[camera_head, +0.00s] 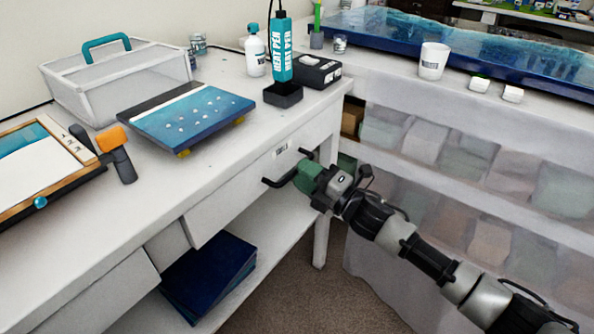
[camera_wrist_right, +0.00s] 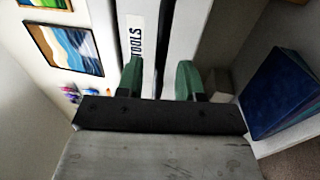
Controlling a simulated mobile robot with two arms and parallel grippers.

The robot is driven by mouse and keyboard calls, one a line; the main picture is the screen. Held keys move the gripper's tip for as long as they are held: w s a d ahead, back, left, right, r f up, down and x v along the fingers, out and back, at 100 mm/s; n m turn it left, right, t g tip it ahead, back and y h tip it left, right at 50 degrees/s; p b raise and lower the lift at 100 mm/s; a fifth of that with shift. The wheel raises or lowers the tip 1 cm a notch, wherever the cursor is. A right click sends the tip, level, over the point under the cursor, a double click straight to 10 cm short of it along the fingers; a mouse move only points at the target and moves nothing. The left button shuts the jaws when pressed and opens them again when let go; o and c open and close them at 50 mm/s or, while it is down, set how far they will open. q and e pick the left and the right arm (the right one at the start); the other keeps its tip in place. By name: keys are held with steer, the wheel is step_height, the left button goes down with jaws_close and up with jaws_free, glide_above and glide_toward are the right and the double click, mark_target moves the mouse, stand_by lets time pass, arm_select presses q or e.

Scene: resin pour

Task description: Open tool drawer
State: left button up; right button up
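The tool drawer (camera_head: 232,196) is a white drawer front under the table top, and it looks shut. Its label reads "TOOLS" in the right wrist view (camera_wrist_right: 136,40). A black bar handle (camera_head: 272,182) stands out from it. My right gripper (camera_head: 303,172), with green fingers, is at the handle and partly hides it. In the right wrist view the two fingers (camera_wrist_right: 160,80) are apart, with a dark bar that looks like the handle between them. A gap shows on each side of the bar. My left gripper is not in view.
Dark blue books (camera_head: 212,272) lie on the lower shelf. Shelved bins stand to the right.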

steer(key=shift+x, duration=1.2)
jaws_close()
